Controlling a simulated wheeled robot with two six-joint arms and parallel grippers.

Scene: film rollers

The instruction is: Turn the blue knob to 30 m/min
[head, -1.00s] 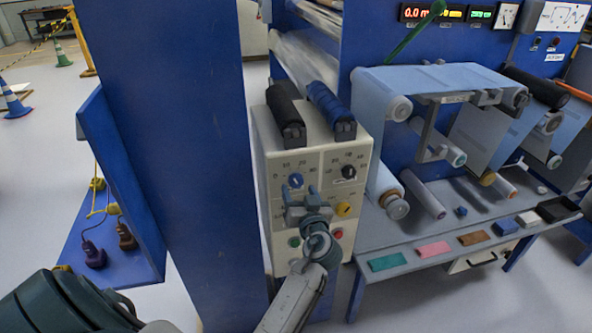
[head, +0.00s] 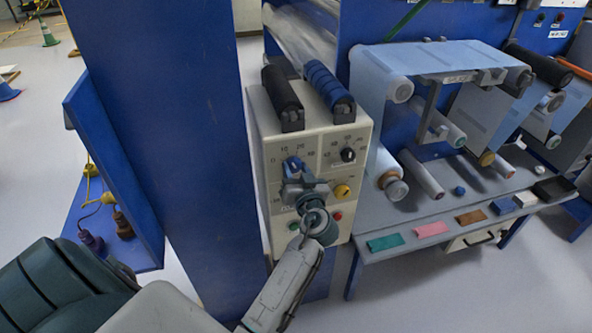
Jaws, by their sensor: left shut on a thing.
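The blue knob (head: 292,164) is on the upper left of the beige control panel (head: 263,123), with a printed dial around it showing 0, 10 and 20 at its left and top. My left gripper (head: 293,175) is at the knob, shut on it, and its fingers hide the knob's lower part. The knob's exact pointer reading is too small to tell. A black knob (head: 347,155) with its own dial is to the right. My right gripper is not in view.
A yellow knob (head: 342,191), a red button (head: 337,215) and a green button (head: 293,225) sit close around my left gripper. A blue column (head: 165,140) stands left; a grey bench (head: 390,222) stands right.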

